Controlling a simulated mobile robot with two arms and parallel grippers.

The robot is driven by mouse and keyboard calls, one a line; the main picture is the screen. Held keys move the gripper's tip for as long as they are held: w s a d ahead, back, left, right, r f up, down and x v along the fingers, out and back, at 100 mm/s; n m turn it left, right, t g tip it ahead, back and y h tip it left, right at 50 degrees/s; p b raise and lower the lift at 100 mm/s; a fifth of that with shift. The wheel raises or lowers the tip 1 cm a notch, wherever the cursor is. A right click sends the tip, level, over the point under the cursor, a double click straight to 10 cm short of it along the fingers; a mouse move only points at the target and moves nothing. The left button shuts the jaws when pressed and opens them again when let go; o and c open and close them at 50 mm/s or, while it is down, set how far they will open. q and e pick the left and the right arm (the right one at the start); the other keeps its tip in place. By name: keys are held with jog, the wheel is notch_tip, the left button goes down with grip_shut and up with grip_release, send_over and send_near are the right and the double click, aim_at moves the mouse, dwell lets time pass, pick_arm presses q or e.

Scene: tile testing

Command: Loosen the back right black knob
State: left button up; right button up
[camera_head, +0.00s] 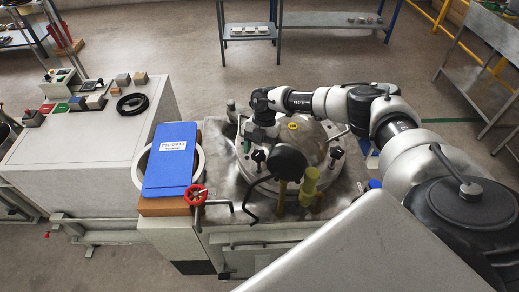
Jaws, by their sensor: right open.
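The round metal lid (305,145) of the test machine sits in the centre, with black knobs around its rim. One black knob (258,156) is at the front left of the lid and another (336,153) at the front right. I cannot make out the back right knob; my right arm passes across the back of the lid. My right gripper (258,132) is open and points down over the back left part of the lid. Its fingers are small and dark, and I see nothing held in them. My left gripper is not in view.
A large black round handle (285,163) and a yellow fitting (310,182) stand at the lid's front. A blue board (172,165) and a red handwheel (196,195) are to the left. A white cabinet (75,150) carries small blocks and a black cable coil (132,104).

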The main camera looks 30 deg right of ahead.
jog(key=shift+s+a+f, duration=0.15)
jog(key=shift+a+f, duration=0.05)
jog(key=shift+f, duration=0.2)
jog(key=c, duration=0.9)
